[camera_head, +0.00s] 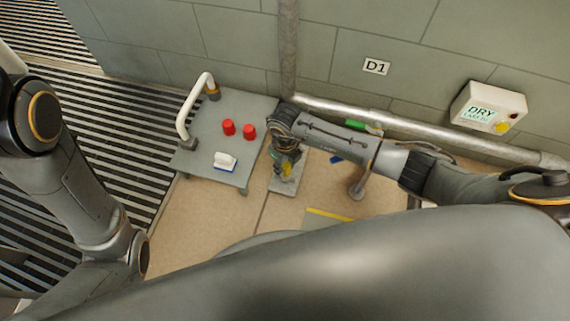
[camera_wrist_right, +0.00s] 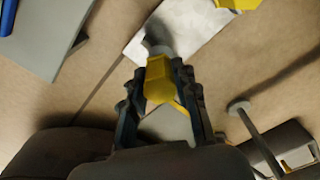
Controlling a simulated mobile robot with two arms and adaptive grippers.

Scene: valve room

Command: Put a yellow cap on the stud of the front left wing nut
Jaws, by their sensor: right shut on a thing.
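My right gripper (camera_head: 287,165) reaches down over a pale grey plate (camera_head: 284,187) on the floor. In the right wrist view the right gripper (camera_wrist_right: 160,88) is shut on a yellow cap (camera_wrist_right: 158,77), which sits between its fingertips. The yellow cap also shows small in the head view (camera_head: 287,169). Just beyond the cap in the wrist view is a small grey part (camera_wrist_right: 160,48) over the pale plate (camera_wrist_right: 192,24); I cannot tell whether the cap touches it. The front left wing nut and its stud cannot be made out clearly. My left gripper is out of view.
A grey cart (camera_head: 205,110) with a white handle (camera_head: 185,105) carries two red pieces (camera_head: 239,130) and a white and blue block (camera_head: 226,162). A pipe (camera_head: 330,108) runs along the wall below a white "DRY" box (camera_head: 487,108). A yellow object (camera_wrist_right: 238,4) shows at the wrist view's top.

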